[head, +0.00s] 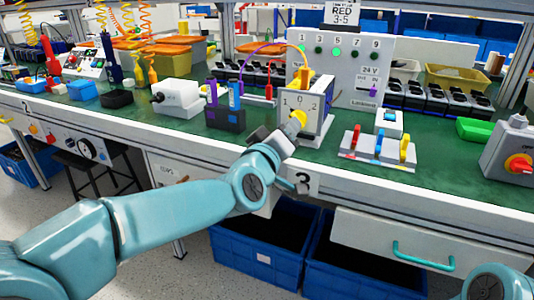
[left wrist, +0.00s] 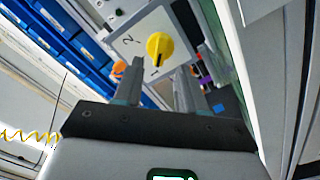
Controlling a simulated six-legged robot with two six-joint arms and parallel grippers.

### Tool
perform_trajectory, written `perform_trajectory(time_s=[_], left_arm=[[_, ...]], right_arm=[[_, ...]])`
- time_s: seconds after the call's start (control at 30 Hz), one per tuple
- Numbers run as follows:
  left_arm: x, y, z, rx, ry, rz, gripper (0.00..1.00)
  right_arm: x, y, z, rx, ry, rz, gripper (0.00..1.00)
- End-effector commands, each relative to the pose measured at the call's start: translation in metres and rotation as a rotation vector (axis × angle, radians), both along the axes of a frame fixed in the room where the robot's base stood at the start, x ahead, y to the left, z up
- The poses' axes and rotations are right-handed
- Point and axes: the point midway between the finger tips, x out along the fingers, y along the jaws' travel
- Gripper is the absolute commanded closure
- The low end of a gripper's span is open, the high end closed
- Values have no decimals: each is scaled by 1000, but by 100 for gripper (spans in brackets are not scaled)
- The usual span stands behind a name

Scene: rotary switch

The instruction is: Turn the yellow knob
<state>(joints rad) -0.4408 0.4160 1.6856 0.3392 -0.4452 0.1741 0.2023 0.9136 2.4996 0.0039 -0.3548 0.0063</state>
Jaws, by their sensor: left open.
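The yellow knob (head: 298,118) sits on the front of a white-faced switch box (head: 288,101) with a numbered dial, standing on the green bench top. In the head view, my left gripper (head: 287,134) is just in front of and below the knob, partly hiding the lower face. In the left wrist view, the knob (left wrist: 160,47) lies ahead of the open fingers (left wrist: 159,72), roughly between their tips, and nothing is held. Its dark line points towards the mark 1. Whether a finger touches the knob cannot be told. My right gripper is out of view.
A panel with numbered lights (head: 345,62) stands behind the switch box. A block with red, blue and yellow levers (head: 378,146) is to its right, and a grey box with a red knob (head: 518,163) is at far right. Blue crates (head: 262,248) are below the bench.

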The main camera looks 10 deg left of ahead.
Motion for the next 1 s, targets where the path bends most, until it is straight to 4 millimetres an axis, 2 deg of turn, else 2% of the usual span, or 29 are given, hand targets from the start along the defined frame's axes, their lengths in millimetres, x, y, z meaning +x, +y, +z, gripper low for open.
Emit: perform_trajectory(time_s=[0.03,0.2,0.43,0.67,0.93,1.0], left_arm=[[-14,4,2,1,0,-1,60],[-56,18,2,-1,0,-1,60],[-99,32,2,-1,0,-1,60],[-113,37,0,-1,1,-1,60],[-112,37,-1,-1,2,1,60],[-108,45,-5,1,11,19,60]], right_arm=[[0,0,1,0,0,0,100],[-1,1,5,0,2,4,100],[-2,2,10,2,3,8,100],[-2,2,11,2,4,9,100],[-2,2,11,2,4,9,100],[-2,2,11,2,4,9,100]])
